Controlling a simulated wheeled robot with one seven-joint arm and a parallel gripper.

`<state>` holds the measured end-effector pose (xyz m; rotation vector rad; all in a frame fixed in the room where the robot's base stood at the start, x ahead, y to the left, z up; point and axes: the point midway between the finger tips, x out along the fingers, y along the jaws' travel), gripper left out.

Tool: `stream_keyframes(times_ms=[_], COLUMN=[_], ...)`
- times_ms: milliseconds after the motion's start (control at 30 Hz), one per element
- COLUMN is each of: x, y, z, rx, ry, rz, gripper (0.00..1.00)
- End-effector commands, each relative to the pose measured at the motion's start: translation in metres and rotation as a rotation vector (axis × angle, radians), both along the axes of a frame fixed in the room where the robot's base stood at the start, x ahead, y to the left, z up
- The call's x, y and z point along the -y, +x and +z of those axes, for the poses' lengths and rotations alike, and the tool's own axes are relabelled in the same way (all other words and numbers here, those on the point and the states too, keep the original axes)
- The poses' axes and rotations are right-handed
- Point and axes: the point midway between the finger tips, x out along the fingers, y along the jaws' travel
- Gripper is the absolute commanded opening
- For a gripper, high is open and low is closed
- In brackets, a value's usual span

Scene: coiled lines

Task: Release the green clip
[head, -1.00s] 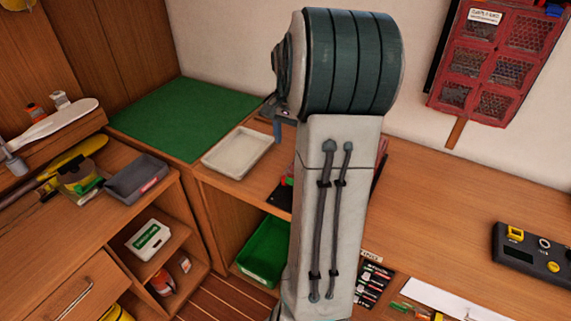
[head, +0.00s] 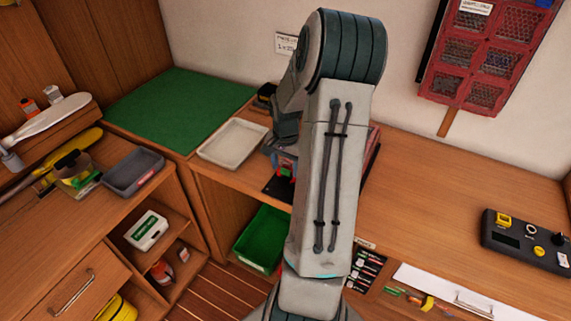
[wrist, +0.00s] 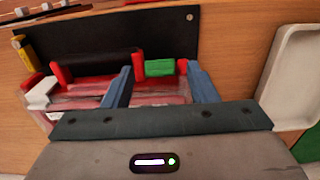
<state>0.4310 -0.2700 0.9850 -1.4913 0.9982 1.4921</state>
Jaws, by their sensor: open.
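The green clip (wrist: 159,68) shows in the wrist view as a small green block beside an upright red post, on a rack in front of a black panel (wrist: 140,38). My gripper (wrist: 163,82) is open, its two blue fingers apart with the clip between them in the picture. I cannot tell whether either finger touches the clip. In the head view my gripper (head: 284,155) is low over the bench, partly hidden by my arm. A small red and green spot there is too small to tell apart.
A pale empty tray (head: 233,141) lies left of my gripper, and it also shows at the right edge of the wrist view (wrist: 292,75). A green mat (head: 175,112) lies behind it. A green bin (head: 262,240) sits below. The bench to the right is mostly clear.

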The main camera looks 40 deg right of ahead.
Motion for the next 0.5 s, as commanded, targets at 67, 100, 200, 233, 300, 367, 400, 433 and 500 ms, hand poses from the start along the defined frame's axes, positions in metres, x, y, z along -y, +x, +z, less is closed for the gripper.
stream_keyframes(times_ms=[67, 100, 200, 233, 300, 367, 400, 433, 500], x=[-0.0003, -0.0002, -0.0002, -0.0002, -0.0002, -0.0001, -0.0002, -0.0002, -0.0001], y=[0.0001, 0.0001, 0.0001, 0.0001, 0.0001, 0.0001, 0.0001, 0.0001, 0.0001], z=[-0.0013, -0.0014, -0.0014, -0.0014, -0.0013, -0.0013, -0.0012, -0.0012, -0.0012], rx=[0.000, 0.001, 0.000, 0.000, 0.000, 0.000, 0.000, 0.000, 0.000], ry=[0.000, 0.000, 0.000, 0.000, 0.000, 0.000, 0.000, 0.000, 0.000], rz=[0.001, 0.001, 0.000, 0.000, 0.000, 0.000, 0.000, 0.000, 0.000], gripper=[0.53, 0.53, 0.53, 0.53, 0.44, 0.28, 0.17, 0.08, 0.08])
